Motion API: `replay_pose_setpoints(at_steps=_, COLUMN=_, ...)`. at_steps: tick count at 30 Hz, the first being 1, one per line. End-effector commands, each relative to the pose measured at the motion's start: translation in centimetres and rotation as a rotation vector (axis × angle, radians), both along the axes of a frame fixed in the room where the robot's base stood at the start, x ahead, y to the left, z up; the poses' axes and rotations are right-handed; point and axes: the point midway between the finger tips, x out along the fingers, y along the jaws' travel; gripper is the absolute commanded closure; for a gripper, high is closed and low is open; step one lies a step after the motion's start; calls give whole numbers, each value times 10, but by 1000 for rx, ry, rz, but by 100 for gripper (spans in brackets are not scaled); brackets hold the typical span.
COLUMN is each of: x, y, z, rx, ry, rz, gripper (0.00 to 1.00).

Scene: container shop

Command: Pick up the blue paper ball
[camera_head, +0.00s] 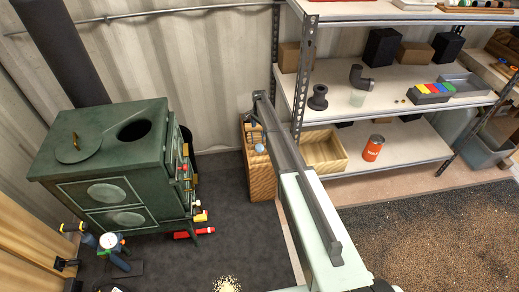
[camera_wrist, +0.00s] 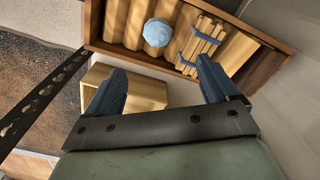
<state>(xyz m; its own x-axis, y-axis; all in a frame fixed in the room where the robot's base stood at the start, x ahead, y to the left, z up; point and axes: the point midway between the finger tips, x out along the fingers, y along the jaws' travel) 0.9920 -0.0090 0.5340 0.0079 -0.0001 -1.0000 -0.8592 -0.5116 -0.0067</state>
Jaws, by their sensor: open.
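The blue paper ball (camera_wrist: 157,31) is a pale blue, crumpled round lump in the wrist view. It lies on light wooden pieces inside a wooden crate (camera_wrist: 262,77). Beside it is a bundle of sticks (camera_wrist: 203,43) tied with blue bands. In the head view the ball (camera_head: 259,147) shows at the top of the crate (camera_head: 261,184), just left of my arm. My gripper (camera_wrist: 162,82) is open and empty, its two blue fingers wide apart. The ball is beyond the fingertips, roughly between their lines, and apart from them. The gripper's fingers cannot be made out clearly in the head view.
A metal shelf unit (camera_head: 415,76) stands right of the crate, its perforated post (camera_wrist: 40,98) close at left in the wrist view. An open wooden box (camera_head: 322,150) and an orange can (camera_head: 373,148) are on its lower shelf. A green stove (camera_head: 108,165) stands left.

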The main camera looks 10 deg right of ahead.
Motion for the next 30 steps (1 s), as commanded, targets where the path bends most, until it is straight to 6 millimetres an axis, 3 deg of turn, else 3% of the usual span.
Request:
replay_pose_setpoints(at_steps=3, x=-2, y=0, z=0, rx=1, ry=5, rz=-193, gripper=13)
replay_pose_setpoints(at_steps=9, x=-3, y=0, z=0, rx=2, ry=8, rz=-418, gripper=13)
replay_pose_setpoints(at_steps=17, x=-3, y=0, z=-6, rx=2, ry=8, rz=-497, gripper=13)
replay_pose_setpoints(at_steps=30, x=-2, y=0, z=-71, rx=2, ry=9, rz=-494, gripper=13)
